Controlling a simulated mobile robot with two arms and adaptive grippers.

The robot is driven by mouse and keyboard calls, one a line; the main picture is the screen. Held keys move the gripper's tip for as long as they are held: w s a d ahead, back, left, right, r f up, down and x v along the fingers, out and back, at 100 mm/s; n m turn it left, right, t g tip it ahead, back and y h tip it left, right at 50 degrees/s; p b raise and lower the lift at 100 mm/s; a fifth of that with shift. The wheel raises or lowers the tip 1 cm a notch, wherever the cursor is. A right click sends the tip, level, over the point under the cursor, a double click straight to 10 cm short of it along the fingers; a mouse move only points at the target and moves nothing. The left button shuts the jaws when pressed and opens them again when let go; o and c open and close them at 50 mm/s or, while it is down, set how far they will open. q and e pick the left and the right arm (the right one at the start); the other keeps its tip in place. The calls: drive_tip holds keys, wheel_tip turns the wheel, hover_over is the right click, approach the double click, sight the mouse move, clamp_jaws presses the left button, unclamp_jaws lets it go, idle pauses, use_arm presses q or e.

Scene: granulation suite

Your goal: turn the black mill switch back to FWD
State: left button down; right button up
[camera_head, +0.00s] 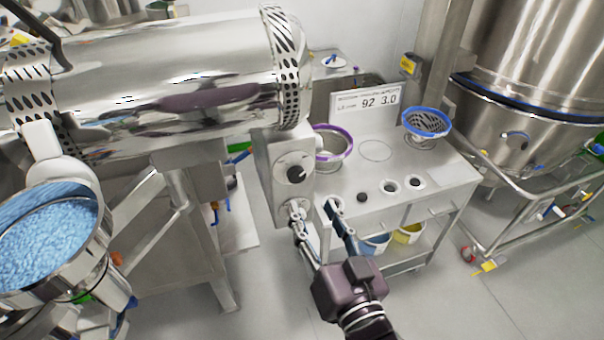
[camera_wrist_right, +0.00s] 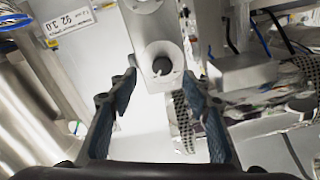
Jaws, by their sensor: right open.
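The black mill switch (camera_head: 296,174) is a round knob with a pale pointer mark, on the face of a grey steel control box (camera_head: 272,165) below the mill's right end. In the head view the mark seems to point to the right; the labels are too small to read. In the right wrist view the knob (camera_wrist_right: 161,66) shows beyond and between the fingertips. My right gripper (camera_head: 315,206) is open and empty, just below and to the right of the knob in the head view, apart from it. My left gripper is not in view.
The large steel mill drum (camera_head: 180,70) lies above and left of the box. A steel bench (camera_head: 345,180) on the right carries a purple-rimmed sieve (camera_head: 348,143), a blue-rimmed sieve (camera_head: 427,122) and a sign (camera_head: 368,100). A bowl of blue granules (camera_head: 45,235) stands at lower left.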

sight(298, 178)
drive_tip(key=x, duration=0.4)
drive_tip(key=r+x, duration=0.1)
drive_tip(key=x, duration=0.1)
drive_tip(key=shift+w+a+p, duration=0.15)
drive_tip(key=shift+w+p, duration=0.05)
drive_tip(key=shift+p, duration=0.1)
drive_tip(key=shift+w+a, duration=0.15)
drive_tip(key=shift+w, duration=0.35)
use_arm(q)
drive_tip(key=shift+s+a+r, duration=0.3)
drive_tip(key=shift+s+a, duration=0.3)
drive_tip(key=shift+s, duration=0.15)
use_arm(e)
drive_tip(key=shift+c, duration=0.4)
drive_tip(key=c, duration=1.1)
